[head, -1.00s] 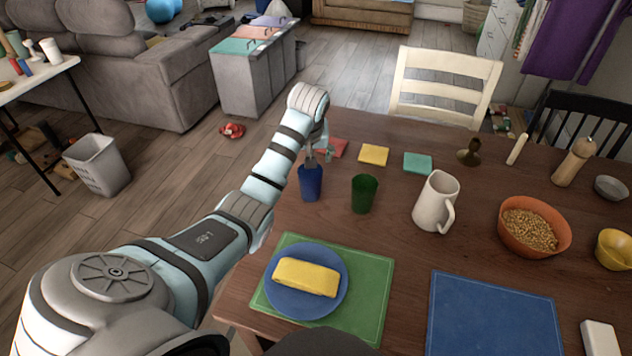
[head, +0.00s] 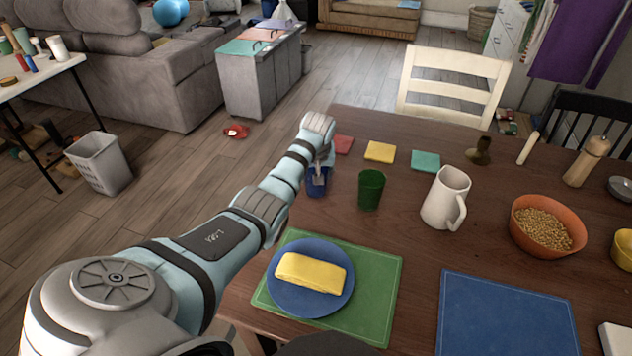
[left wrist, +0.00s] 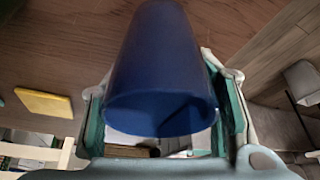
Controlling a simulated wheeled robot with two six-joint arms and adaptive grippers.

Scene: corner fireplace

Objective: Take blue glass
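The blue glass (head: 316,187) stands upright on the wooden table near its left edge. My left gripper (head: 321,172) is at the glass, with a finger in front of its upper part in the head view. In the left wrist view the blue glass (left wrist: 160,70) fills the middle, between the two fingers of the left gripper (left wrist: 165,100). The fingers flank the glass closely and look open around it; whether the pads touch it is hard to tell. My right gripper is not in view.
A green glass (head: 371,190) and white jug (head: 444,198) stand to the right. Red, yellow (head: 380,152) and teal coasters lie behind. A blue plate (head: 285,306) with a yellow folded item sits on a green mat (head: 376,300) in front. An orange bowl (head: 545,228) is farther right.

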